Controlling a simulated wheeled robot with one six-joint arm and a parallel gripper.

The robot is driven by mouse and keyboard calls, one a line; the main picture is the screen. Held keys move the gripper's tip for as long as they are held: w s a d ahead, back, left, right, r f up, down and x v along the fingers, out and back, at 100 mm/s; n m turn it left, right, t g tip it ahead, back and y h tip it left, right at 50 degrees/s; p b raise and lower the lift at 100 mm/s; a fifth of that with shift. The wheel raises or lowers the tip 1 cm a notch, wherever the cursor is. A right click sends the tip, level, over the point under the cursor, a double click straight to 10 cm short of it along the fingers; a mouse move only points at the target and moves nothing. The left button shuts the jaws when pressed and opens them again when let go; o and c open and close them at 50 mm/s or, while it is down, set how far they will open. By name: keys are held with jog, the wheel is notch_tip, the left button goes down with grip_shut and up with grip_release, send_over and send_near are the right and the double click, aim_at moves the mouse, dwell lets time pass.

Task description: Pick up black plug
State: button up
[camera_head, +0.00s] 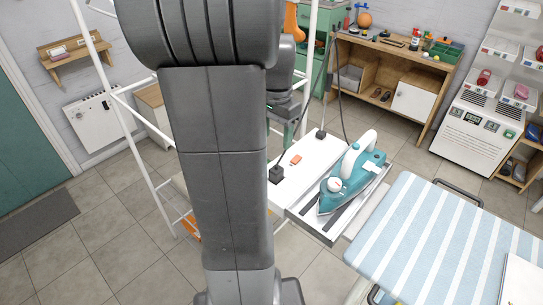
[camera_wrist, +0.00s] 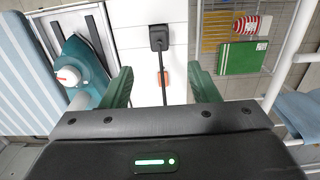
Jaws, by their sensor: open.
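The black plug (camera_wrist: 158,37) sits on a white panelled surface (camera_wrist: 138,32) in the wrist view, above the gap between my fingers. A dark cord runs from it down the picture toward my gripper. In the head view the plug (camera_head: 276,174) is at the near left end of the white surface, right beside my arm. My gripper (camera_wrist: 160,84) is open, its green fingers apart with nothing held between them. The plug lies beyond the fingertips, not between them. In the head view my gripper is partly hidden behind my arm.
An orange switch (camera_wrist: 165,77) is by the cord. A teal iron (camera_head: 350,178) rests on a tray beside the white surface, near the striped ironing board (camera_head: 440,235). A wire rack (camera_wrist: 270,25) holds a green book (camera_wrist: 242,58). White frame poles (camera_head: 125,105) stand at left.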

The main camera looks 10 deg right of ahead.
jog(key=f, duration=0.8)
jog(key=shift+s+f, duration=0.15)
jog(key=shift+s, duration=0.05)
notch_tip(320, 180, down, 5)
jog(key=shift+w, duration=0.1)
jog(key=c, duration=1.1)
